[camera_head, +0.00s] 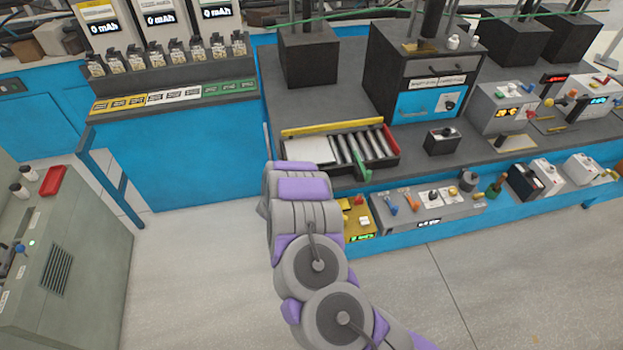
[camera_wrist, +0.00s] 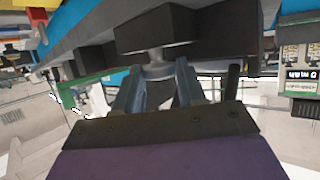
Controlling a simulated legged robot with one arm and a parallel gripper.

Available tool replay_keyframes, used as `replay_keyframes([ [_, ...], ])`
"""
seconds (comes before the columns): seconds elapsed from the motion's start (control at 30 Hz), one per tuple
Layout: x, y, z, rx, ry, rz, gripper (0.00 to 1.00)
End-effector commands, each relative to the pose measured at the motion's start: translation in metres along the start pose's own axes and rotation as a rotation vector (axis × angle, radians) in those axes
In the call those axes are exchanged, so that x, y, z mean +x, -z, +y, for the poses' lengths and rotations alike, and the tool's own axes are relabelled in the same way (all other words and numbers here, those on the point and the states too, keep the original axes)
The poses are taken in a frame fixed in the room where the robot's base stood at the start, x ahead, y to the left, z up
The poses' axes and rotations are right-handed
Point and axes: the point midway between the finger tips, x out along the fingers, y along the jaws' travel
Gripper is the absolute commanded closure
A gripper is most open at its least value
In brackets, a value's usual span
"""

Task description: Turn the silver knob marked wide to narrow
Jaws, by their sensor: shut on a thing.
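My gripper (camera_wrist: 157,78) shows in the wrist view with its two grey fingers on either side of a silver knob (camera_wrist: 156,67). The fingers are shut on this knob, which sticks out from a dark block (camera_wrist: 160,30). The wrist view looks tilted or upside down. I cannot read any wide or narrow mark, and the knob's turn angle is unclear. In the head view my arm reaches to the front edge of the grey and blue bench (camera_head: 318,95), and the gripper and knob are hidden behind it.
A tray of grey bars (camera_head: 292,150) sits on the bench just beyond my arm. A yellow box (camera_head: 358,220) and a grey control panel (camera_head: 425,208) stand at right along the front. A grey-green cabinet (camera_head: 75,250) is at left. The floor between is free.

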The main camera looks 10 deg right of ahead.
Motion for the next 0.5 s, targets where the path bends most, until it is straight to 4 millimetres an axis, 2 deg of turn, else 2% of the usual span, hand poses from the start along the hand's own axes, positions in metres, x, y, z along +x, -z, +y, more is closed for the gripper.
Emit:
replay_keyframes([
  [0.5,-0.0003,0.0022,-0.0045,0.015,-0.031,0.004,0.91],
])
